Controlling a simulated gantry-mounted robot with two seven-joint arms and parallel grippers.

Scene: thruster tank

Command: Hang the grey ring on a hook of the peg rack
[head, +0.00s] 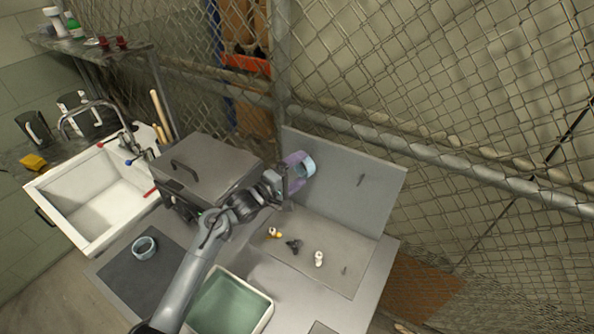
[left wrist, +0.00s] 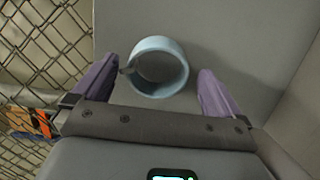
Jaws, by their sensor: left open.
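A pale blue-grey ring (head: 308,166) is at the upper left of the peg rack's upright grey panel (head: 340,200). In the left wrist view the ring (left wrist: 182,75) lies between the spread fingers, with a small hook tip (left wrist: 126,70) at its left side; it appears to hang there. My left gripper (head: 294,176) has purple fingers and is open around the ring, with gaps visible on both sides in the wrist view (left wrist: 160,92). A bare hook (head: 361,180) sticks out at the panel's right. A second similar ring (head: 143,255) lies on a dark mat.
A green-bottomed tub (head: 262,314) is in front. A grey lidded box (head: 205,165) and a white sink (head: 85,245) are to the left. Chain-link fence (head: 450,90) closes off the back.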

